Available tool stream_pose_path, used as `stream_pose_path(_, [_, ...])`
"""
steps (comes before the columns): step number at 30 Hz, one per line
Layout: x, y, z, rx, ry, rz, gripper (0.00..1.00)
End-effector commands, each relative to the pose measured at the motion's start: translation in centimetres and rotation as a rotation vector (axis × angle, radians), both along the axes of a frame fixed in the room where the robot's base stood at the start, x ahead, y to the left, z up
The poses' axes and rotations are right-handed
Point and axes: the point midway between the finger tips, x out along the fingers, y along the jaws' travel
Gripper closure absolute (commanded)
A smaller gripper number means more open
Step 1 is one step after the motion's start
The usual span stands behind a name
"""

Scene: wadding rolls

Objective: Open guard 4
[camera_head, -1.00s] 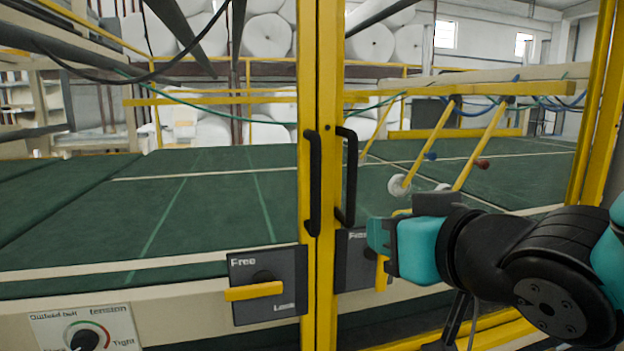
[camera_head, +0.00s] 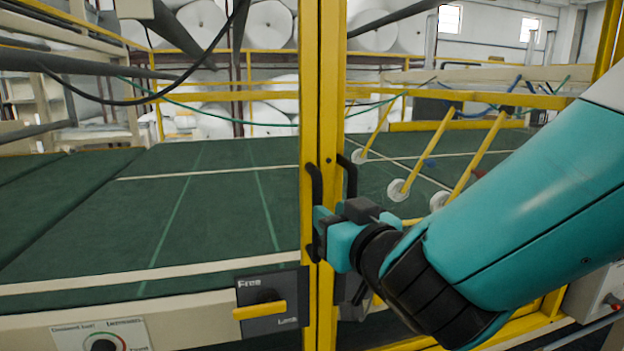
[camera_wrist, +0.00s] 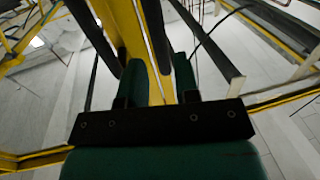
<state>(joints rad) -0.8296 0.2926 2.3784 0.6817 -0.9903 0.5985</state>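Two yellow guard frames meet at a pair of posts (camera_head: 325,110) in mid-picture and look closed against each other. Each post has a black bar handle, the left one (camera_head: 315,185) and the right one (camera_head: 351,177). No guard number is readable. My gripper (camera_head: 320,228) is at the lower part of the handles, its fingertips in front of the posts by the left handle. In the wrist view my gripper (camera_wrist: 158,78) has its two green fingers apart. A black handle bar (camera_wrist: 154,30) appears between them; contact cannot be told. Another black bar (camera_wrist: 92,32) is outside the left finger.
A Free/Lock plate (camera_head: 270,300) with a horizontal yellow lever is left of the posts. A second plate (camera_head: 350,290) is mostly hidden by my arm. A green padded bed (camera_head: 210,205) lies behind the guards. A tension dial (camera_head: 103,345) is lower left.

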Motion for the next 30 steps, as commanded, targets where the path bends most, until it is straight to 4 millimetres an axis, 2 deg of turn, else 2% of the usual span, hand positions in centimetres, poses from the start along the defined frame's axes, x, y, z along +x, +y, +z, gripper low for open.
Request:
stream_pose_path(3, [2.4,1.1,0.6,-0.002,0.001,-0.003,0.71])
stream_pose_path(9, [5.3,2.6,0.4,0.0,0.001,-0.002,0.71])
stream_pose_path(15, [6.5,3.3,0.1,0.0,-0.001,0.0,0.71])
stream_pose_path(23, [6.6,3.4,0.0,0.0,-0.001,0.0,0.71])
stream_pose_path(25, [6.6,3.4,0.0,0.0,-0.001,0.0,0.82])
stream_pose_path(27, [6.6,3.4,0.0,0.0,-0.001,0.0,0.98])
stream_pose_path(30, [6.6,3.4,0.0,0.0,-0.001,0.0,1.0])
